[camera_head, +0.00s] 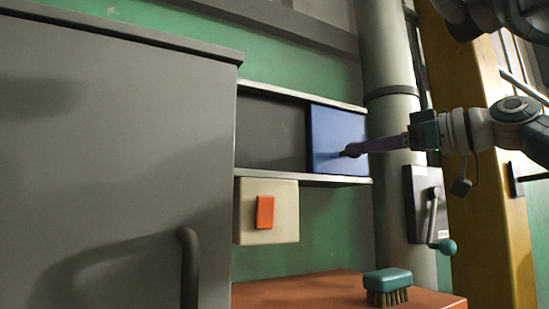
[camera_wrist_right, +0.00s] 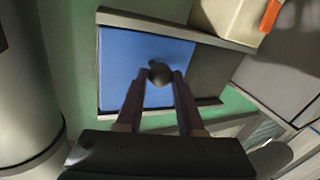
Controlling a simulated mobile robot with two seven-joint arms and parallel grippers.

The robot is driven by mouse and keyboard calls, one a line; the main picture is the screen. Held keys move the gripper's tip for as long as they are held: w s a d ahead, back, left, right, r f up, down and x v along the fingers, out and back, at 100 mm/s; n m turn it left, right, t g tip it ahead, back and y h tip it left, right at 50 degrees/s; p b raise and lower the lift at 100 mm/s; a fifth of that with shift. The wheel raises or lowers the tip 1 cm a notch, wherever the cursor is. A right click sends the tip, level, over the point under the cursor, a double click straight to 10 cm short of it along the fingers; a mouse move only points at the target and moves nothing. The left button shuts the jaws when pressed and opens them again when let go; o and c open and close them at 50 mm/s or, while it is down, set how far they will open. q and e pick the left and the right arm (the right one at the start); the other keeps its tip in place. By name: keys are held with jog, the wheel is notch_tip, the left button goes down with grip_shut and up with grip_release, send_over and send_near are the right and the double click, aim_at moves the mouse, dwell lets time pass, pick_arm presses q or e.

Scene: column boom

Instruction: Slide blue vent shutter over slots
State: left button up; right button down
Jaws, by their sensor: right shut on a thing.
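The blue vent shutter (camera_head: 335,130) is a flat panel between two pale horizontal rails, at the right end of the vent frame in the head view. To its left is a dark grey opening (camera_head: 272,135); no slots can be made out in it. My right gripper (camera_head: 352,151) comes in from the right with its fingers at the shutter's dark knob. In the right wrist view the shutter (camera_wrist_right: 122,65) lies ahead, and my right gripper (camera_wrist_right: 161,78) is shut on the round dark knob (camera_wrist_right: 159,73). My left gripper is not in view.
A large grey cabinet door (camera_head: 110,150) with a dark handle (camera_head: 189,265) fills the left. A cream box with an orange switch (camera_head: 265,212) is below the vent. A green brush (camera_head: 387,284) lies on an orange top (camera_head: 300,290). A grey pipe (camera_head: 392,60) and crank (camera_head: 432,215) are right.

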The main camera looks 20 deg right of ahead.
jog(key=c, duration=0.8)
grip_release()
jog(key=shift+d, duration=0.4)
jog(key=shift+o, duration=1.4)
jog(key=shift+a, duration=0.15)
jog(key=shift+s, duration=0.1)
jog(key=b+v, duration=0.7)
jog(key=v, duration=0.3)
jog(key=shift+b, duration=0.4)
